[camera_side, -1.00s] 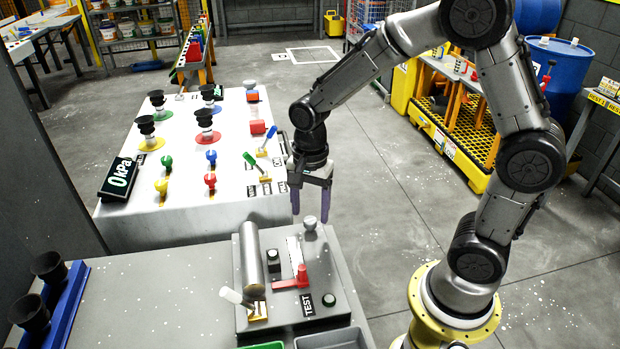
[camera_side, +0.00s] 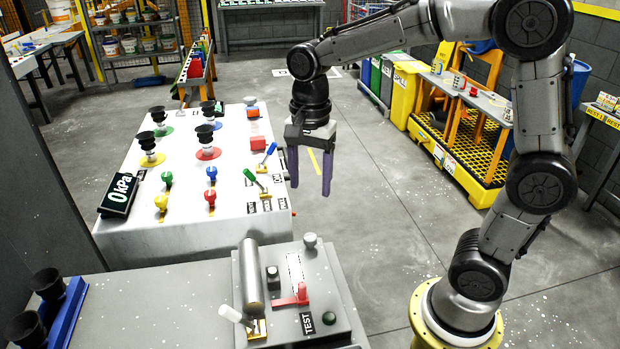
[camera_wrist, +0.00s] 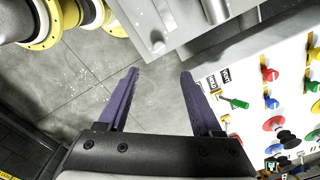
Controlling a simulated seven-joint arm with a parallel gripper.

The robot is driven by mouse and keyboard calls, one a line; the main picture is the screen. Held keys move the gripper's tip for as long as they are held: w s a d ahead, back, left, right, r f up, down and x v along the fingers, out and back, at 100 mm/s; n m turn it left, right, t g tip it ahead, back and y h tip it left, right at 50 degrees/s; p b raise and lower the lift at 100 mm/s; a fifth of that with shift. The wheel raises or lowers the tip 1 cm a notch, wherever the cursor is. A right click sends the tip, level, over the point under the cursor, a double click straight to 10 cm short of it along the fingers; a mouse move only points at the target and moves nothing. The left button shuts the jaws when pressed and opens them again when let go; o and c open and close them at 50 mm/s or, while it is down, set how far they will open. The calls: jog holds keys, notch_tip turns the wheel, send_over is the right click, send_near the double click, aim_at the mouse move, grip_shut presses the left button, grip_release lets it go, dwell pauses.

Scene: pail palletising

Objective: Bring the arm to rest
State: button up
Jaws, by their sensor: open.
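My gripper (camera_side: 308,188) hangs pointing down in the side view, over the floor just right of the white valve table. Its two purple fingers are apart with nothing between them. In the wrist view my gripper (camera_wrist: 162,82) also shows spread fingers, with bare grey floor between and below them. It touches nothing that I can see.
The white table (camera_side: 150,235) carries suction cups, coloured knobs, levers and a 0 kPa display (camera_side: 119,193). A grey test panel (camera_side: 300,325) with a cylinder and red handle is in front. A yellow spill pallet (camera_side: 470,172) stands right. The floor (camera_side: 400,215) between is clear.

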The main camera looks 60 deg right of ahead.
jog(key=s+r+n+t, duration=0.2)
jog(key=s+r+t, duration=0.1)
jog(key=s+r, duration=0.35)
jog(key=s+f+n+t, duration=0.2)
jog(key=s+n, duration=0.7)
jog(key=n, duration=0.5)
jog(key=shift+s+d+f+t, duration=0.2)
jog(key=shift+d+f+t, duration=0.1)
jog(key=shift+f, duration=0.6)
